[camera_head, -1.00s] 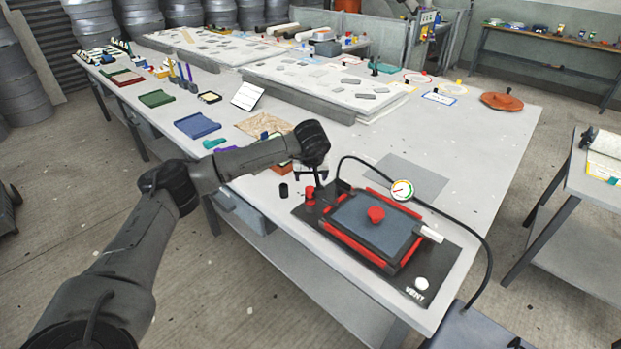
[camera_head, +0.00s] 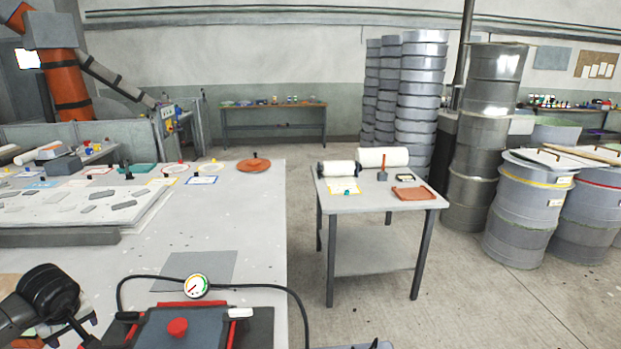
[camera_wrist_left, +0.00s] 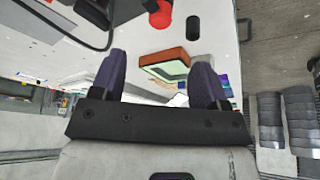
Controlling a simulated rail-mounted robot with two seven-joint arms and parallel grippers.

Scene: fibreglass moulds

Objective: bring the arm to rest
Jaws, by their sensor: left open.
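My left arm comes in at the lower left of the head view. Its dark wrist and left gripper (camera_head: 84,330) sit over the long table, left of the red and grey vacuum press, partly cut off by the bottom edge. In the left wrist view the left gripper (camera_wrist_left: 158,62) has its two dark fingers wide apart with nothing gripped. An orange-brown box with a pale green inside (camera_wrist_left: 166,66) shows beyond the gap between the fingers, apart from them. My right gripper is not in view.
The press (camera_head: 205,328) with its gauge (camera_head: 196,286) and black hose stands close right of the gripper. A grey sheet (camera_head: 195,270) lies behind it. A small table (camera_head: 345,202) with rollers stands across an open floor gap. Drums (camera_head: 482,150) stand at the right.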

